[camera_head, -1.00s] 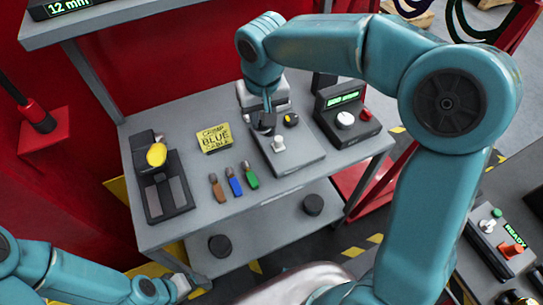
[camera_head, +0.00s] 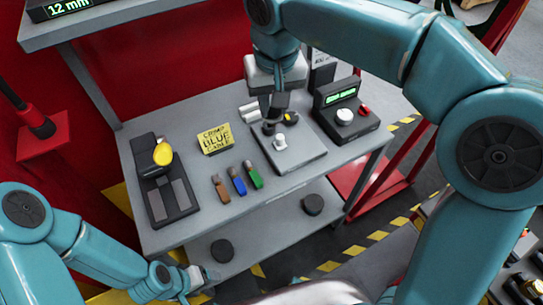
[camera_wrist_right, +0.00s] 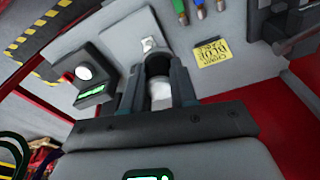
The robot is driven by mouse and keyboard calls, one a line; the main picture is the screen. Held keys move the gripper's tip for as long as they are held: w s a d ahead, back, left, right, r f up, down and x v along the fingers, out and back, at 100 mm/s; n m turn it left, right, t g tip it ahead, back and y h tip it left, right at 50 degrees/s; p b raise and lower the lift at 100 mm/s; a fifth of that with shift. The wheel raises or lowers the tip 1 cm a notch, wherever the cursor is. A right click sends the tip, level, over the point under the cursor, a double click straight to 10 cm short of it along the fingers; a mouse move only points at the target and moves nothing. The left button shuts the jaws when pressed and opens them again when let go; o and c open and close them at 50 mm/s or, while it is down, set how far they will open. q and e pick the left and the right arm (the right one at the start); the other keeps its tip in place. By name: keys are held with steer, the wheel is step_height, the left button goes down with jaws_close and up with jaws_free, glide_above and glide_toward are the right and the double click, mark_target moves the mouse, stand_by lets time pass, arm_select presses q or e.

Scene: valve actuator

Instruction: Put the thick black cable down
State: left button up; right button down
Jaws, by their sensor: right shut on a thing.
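My right gripper (camera_head: 273,112) points down over the grey plate device (camera_head: 300,153) on the bench. In the right wrist view its two fingers (camera_wrist_right: 158,88) are shut around a short thick cylinder, dark at the far end and pale nearer the palm. I take this to be the thick black cable (camera_wrist_right: 158,63). In the head view the fingers mostly hide it, and I cannot tell whether it touches the device. My left gripper (camera_head: 203,277) is low at the front left, away from the bench top; its finger opening is unclear.
Brown (camera_head: 221,189), blue (camera_head: 237,182) and green (camera_head: 253,175) pieces lie by a yellow sign (camera_head: 214,140). A black device with a yellow knob (camera_head: 162,153) stands left. A box with a green display (camera_head: 342,97) stands right of the gripper. Free bench surface lies front right.

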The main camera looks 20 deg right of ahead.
steer(key=shift+s+a+r, duration=0.15)
steer(key=shift+a+r, duration=0.15)
steer(key=shift+a, duration=0.2)
step_height(320, 180, down, 2)
steer(key=a, duration=0.1)
steer(key=b, duration=0.1)
glide_toward(266, 174)
step_height(266, 174, down, 3)
steer(key=shift+r+b, duration=0.1)
steer(key=shift+b, duration=0.2)
steer(key=shift+w+f, duration=0.25)
steer(key=shift+f, duration=0.25)
steer(key=shift+s+a, duration=0.1)
steer(key=c, duration=1.3)
jaws_free()
steer(key=shift+f, duration=0.15)
steer(key=o, duration=0.4)
